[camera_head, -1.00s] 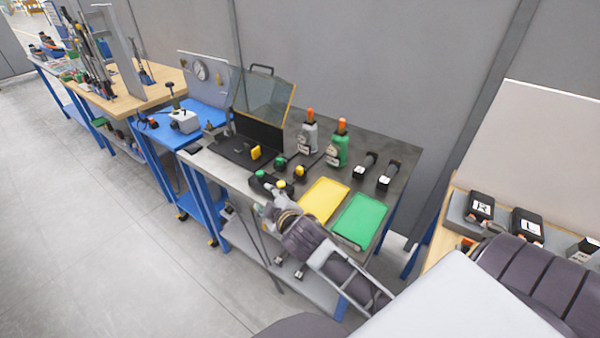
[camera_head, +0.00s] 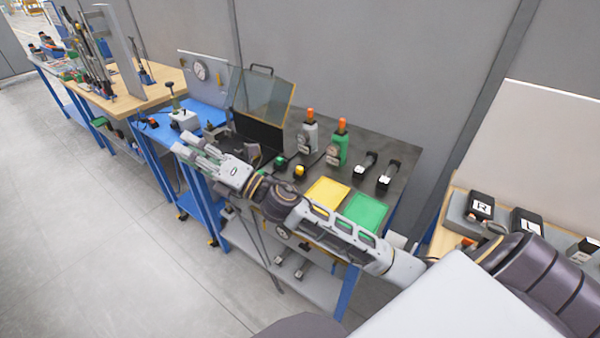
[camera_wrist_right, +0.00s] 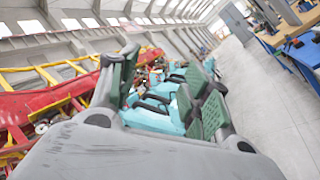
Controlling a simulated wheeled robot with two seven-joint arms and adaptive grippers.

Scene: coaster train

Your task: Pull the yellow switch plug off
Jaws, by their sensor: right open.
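A small black switch with a yellow top (camera_head: 299,172) stands on the dark grey bench top (camera_head: 385,141), and a similar green-topped one (camera_head: 280,161) stands just left of it. I cannot tell whether the yellow top is the plug of the task. My right gripper (camera_head: 196,143) is open and empty at the left end of this bench, above its front edge and left of both switches. My right forearm hides the front of the bench. In the right wrist view the open gripper (camera_wrist_right: 163,85) has nothing between its fingers. My left gripper is not in view.
A yellow tray (camera_head: 327,195) and a green tray (camera_head: 366,211) lie right of the switches. A grey bottle-shaped tool (camera_head: 308,137) and a green one (camera_head: 338,148) stand behind. A clear-lidded box (camera_head: 262,98) stands at the back left. The floor in front is clear.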

